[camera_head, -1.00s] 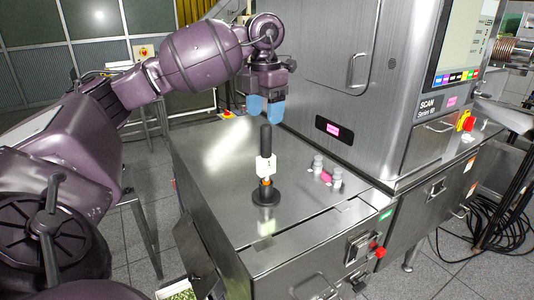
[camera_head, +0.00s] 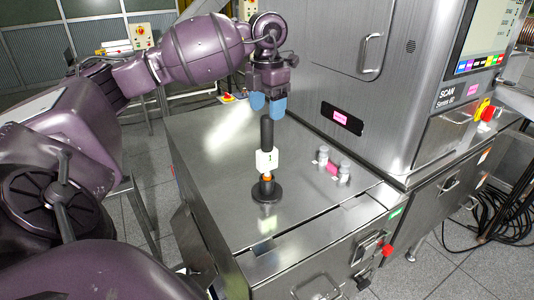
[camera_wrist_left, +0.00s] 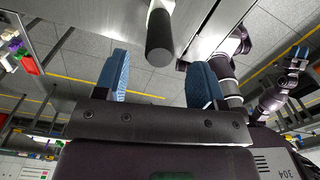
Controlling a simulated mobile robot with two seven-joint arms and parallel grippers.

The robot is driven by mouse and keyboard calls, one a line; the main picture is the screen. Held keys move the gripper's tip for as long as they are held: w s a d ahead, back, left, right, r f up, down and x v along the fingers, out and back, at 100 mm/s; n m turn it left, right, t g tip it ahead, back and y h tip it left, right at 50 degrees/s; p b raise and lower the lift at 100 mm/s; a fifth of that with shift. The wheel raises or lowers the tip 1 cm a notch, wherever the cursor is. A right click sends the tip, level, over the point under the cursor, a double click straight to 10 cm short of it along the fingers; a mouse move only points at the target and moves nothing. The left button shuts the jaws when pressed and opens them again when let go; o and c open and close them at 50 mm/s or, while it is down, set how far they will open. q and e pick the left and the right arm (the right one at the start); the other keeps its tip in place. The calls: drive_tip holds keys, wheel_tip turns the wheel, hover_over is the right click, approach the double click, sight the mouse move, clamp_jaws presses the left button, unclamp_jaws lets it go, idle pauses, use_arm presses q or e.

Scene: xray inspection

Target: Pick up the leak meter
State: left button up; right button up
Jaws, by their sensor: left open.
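The leak meter, taken to be the upright device with a black handle and white body (camera_head: 266,160), stands on a round black base (camera_head: 267,191) on the steel cabinet top. My left gripper (camera_head: 268,105) is open and empty, with blue fingers pointing down just above and behind the handle in the picture. In the left wrist view, the dark handle end (camera_wrist_left: 158,48) lies beyond and between the open blue fingers (camera_wrist_left: 158,82), touching neither. Another blue-tipped gripper (camera_wrist_left: 297,58), apparently my right one, shows small at the right; its opening is unclear.
Small grey cylinders with a pink piece (camera_head: 333,168) lie right of the meter. The steel scanner housing (camera_head: 352,65) rises behind and right. A red knob (camera_head: 388,250) projects from the cabinet front. The cabinet top (camera_head: 205,150) left of the meter is clear.

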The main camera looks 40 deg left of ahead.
sight(267, 117)
use_arm(q)
drive_tip(key=shift+f+p, duration=0.3)
drive_tip(key=shift+f, duration=2.65)
use_arm(e)
drive_tip(key=shift+w+a+r, duration=0.25)
drive_tip(key=shift+w+r, duration=0.45)
drive_tip(key=shift+r, duration=0.15)
drive_tip(key=shift+s, duration=0.1)
use_arm(q)
drive_tip(key=c, duration=1.1)
use_arm(e)
drive_tip(key=shift+s+d+f, duration=0.15)
drive_tip(key=shift+s+f, duration=0.25)
use_arm(q)
drive_tip(key=shift+r, duration=0.1)
drive_tip(key=shift+r, duration=0.25)
drive_tip(key=shift+r+p, duration=0.35)
drive_tip(key=shift+r, duration=9.35)
use_arm(e)
drive_tip(key=shift+w+r, duration=0.55)
drive_tip(key=shift+r, duration=0.25)
